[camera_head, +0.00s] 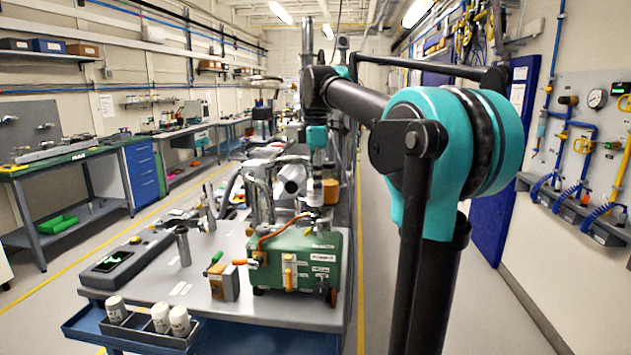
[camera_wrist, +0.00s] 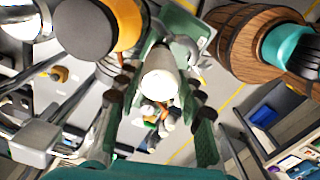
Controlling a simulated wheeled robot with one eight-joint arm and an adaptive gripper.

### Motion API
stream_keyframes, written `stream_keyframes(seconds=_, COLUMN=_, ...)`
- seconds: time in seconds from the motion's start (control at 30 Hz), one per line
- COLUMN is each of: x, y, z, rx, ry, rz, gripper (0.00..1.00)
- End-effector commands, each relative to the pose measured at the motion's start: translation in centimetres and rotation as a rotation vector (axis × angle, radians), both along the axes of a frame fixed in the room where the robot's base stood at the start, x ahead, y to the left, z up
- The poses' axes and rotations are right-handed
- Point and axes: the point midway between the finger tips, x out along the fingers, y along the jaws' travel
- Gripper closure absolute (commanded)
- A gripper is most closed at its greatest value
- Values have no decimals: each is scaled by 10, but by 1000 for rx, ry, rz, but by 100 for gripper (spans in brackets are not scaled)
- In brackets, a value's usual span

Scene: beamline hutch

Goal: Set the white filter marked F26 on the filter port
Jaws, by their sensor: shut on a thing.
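My gripper (camera_head: 315,178) points down above the green pump unit (camera_head: 296,262) in the head view. A white cylinder, which looks like a filter (camera_wrist: 160,74), sits between my two green-padded fingers in the wrist view, and my gripper (camera_wrist: 156,128) is shut on it. In the head view the held white filter (camera_head: 314,192) shows small below the fingers. Its marking cannot be read in either view. The filter port cannot be made out clearly; fittings stand on and behind the green unit, partly hidden by my gripper and the pipes.
A dark tray (camera_head: 136,331) at the bench's front left corner holds three white filters (camera_head: 160,317) with unreadable markings. Bent metal pipes (camera_head: 262,195) stand close left of my gripper. A wooden barrel-like thing (camera_wrist: 240,42) is at upper right in the wrist view.

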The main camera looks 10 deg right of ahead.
Motion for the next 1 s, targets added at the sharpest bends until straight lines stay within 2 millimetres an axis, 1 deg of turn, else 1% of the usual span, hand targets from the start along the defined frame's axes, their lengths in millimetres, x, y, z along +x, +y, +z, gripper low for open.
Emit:
stream_keyframes(seconds=0.27, x=0, y=0, z=-1, rx=1, ry=-1, rz=0, gripper=97)
stream_keyframes(seconds=0.3, x=0, y=0, z=-1, rx=1, ry=-1, rz=0, gripper=58)
stream_keyframes(seconds=0.47, x=0, y=0, z=0, rx=1, ry=-1, rz=0, gripper=38)
stream_keyframes(seconds=0.8, x=0, y=0, z=2, rx=1, ry=0, rz=0, gripper=38)
stream_keyframes(seconds=0.93, x=1, y=0, z=15, rx=1, ry=0, rz=0, gripper=38)
stream_keyframes(seconds=1.0, x=0, y=0, z=27, rx=1, ry=0, rz=0, gripper=38)
